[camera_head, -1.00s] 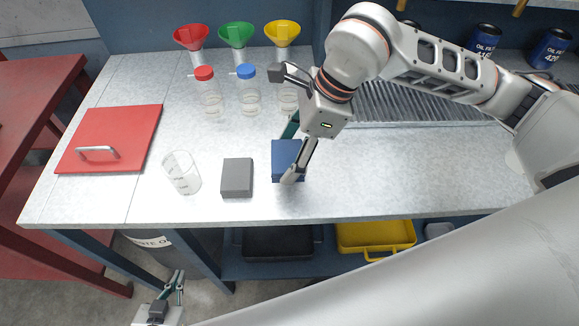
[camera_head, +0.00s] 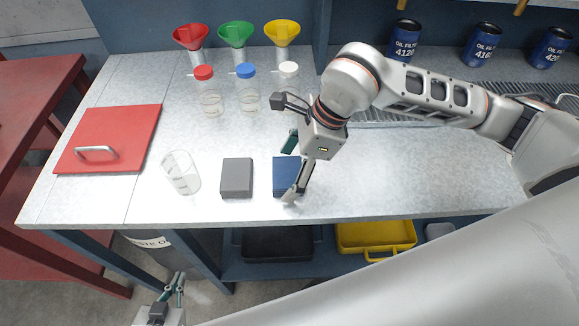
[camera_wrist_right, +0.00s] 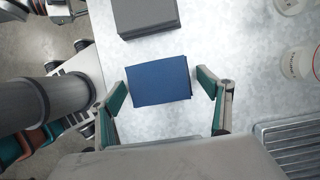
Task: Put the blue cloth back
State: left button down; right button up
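The blue cloth (camera_head: 284,176) is a folded dark blue stack lying flat on the metal bench, just right of a grey folded stack (camera_head: 237,177). In the right wrist view the blue cloth (camera_wrist_right: 158,81) lies between and ahead of the fingers, with a gap on each side. My right gripper (camera_head: 293,168) is open and low over the cloth's right part, hiding some of it; its spread green-padded fingers also show in the right wrist view (camera_wrist_right: 163,100). My left gripper (camera_head: 174,286) is at the bottom left, below the bench's front edge, with its fingers apart and nothing between them.
A clear beaker (camera_head: 181,172) stands left of the grey stack. Capped bottles (camera_head: 247,90) and coloured funnels (camera_head: 236,36) stand behind. A red lid (camera_head: 108,139) lies at left. A ribbed tray (camera_head: 400,115) is at right. The bench's front right is clear.

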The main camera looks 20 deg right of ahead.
jog(key=shift+r, duration=0.1)
jog(key=shift+r, duration=0.2)
jog(key=v, duration=1.1)
jog(key=shift+d+r, duration=0.25)
jog(key=shift+r, duration=0.1)
jog(key=shift+s, duration=0.15)
